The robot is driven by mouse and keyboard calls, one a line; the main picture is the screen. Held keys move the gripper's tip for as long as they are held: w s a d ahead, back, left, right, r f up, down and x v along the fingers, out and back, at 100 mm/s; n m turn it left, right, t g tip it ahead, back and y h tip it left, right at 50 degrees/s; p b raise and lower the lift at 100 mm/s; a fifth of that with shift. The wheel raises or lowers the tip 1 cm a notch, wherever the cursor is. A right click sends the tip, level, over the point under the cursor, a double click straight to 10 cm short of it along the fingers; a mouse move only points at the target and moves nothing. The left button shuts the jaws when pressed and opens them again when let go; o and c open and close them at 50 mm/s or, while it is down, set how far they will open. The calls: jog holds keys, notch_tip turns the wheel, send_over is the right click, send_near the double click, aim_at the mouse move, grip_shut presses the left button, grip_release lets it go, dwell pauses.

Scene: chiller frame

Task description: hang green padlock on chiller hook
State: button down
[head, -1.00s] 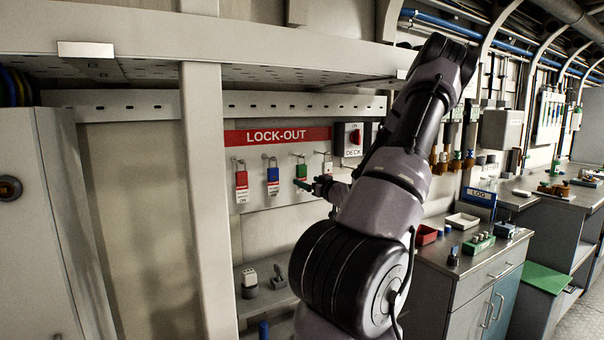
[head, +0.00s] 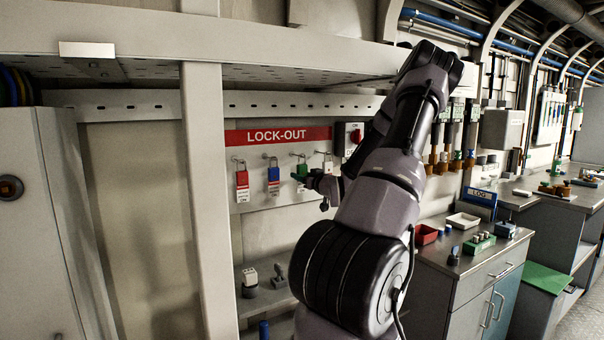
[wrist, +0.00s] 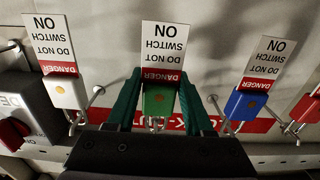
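The green padlock (head: 301,170) hangs by its shackle on a hook of the LOCK-OUT board, with a white and red danger tag. In the wrist view the green padlock (wrist: 158,101) sits between the two teal fingers of my gripper (wrist: 159,95), its tag pointing up in this inverted picture. Narrow gaps seem to show beside it, so the fingers look open around it rather than clamped. In the head view my gripper (head: 313,181) is just right of the padlock and partly hidden by my arm. I cannot make out a chiller hook.
A red padlock (head: 242,180) and a blue padlock (head: 273,175) hang left of the green one; a white padlock (wrist: 64,91) hangs on its other side. A red rotary switch (head: 354,136) is close by. A shelf (head: 250,80) overhangs the board. A bench (head: 470,255) stands right.

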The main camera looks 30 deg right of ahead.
jog(key=shift+r, duration=0.15)
jog(key=shift+r, duration=0.25)
jog(key=s+a, duration=0.1)
jog(key=s, duration=1.7)
jog(key=shift+r, duration=0.3)
